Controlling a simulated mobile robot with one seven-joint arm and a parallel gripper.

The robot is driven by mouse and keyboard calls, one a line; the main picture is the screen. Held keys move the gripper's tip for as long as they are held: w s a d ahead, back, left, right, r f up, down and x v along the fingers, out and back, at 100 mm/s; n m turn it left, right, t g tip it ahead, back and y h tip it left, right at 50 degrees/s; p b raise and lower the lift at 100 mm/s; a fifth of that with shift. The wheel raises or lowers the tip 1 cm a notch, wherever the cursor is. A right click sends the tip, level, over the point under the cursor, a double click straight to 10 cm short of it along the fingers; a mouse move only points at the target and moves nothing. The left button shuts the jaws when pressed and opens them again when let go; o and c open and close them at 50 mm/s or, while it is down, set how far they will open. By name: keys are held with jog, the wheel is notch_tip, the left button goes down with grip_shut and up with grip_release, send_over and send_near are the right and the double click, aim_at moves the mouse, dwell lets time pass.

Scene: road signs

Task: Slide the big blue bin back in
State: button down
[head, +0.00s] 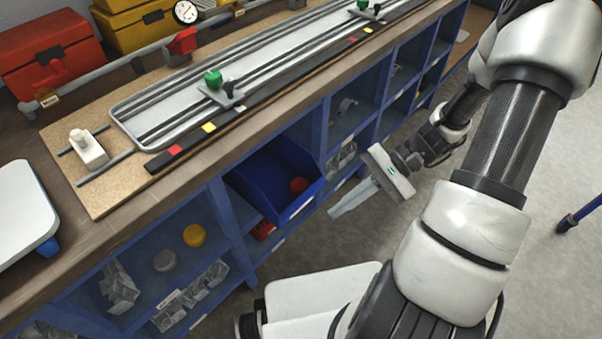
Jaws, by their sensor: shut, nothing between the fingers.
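The big blue bin (290,176) sits in a compartment of the blue shelf unit under the workbench. It sticks out past the front of the shelf. A round red item (299,185) lies inside it. My gripper (352,204) is shut and empty. It appears just to the right of the bin's front, in front of the shelf, with its fingers pointing left and down. I cannot tell whether it touches anything. The back of the bin is hidden under the bench top.
The workbench (120,222) runs above the shelf, with a railed fixture (275,65) on it. Red (45,58) and yellow (140,28) toolboxes stand behind. Lower compartments hold a yellow round item (194,235) and clear packets. Grey floor is open at right, except a blue leg (580,216).

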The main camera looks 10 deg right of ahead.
jog(key=w+d+f+m+t+b, duration=0.1)
jog(key=w+d+f+m+t, duration=0.1)
jog(key=f+m+t, duration=0.8)
jog(key=w+d+f+m+t+b, duration=0.1)
jog(key=w+d+f+m+t, duration=0.15)
jog(key=f+m+t, duration=0.8)
jog(key=w+a+f+n+g+b, duration=0.2)
jog(key=w+a+g, duration=0.1)
jog(key=w+a, duration=0.5)
jog(key=shift+w+h, duration=0.3)
jog(key=shift+w, duration=0.9)
jog(key=shift+w+a+g, duration=0.1)
jog(key=shift+a+g, duration=0.05)
jog(key=shift+g, duration=0.1)
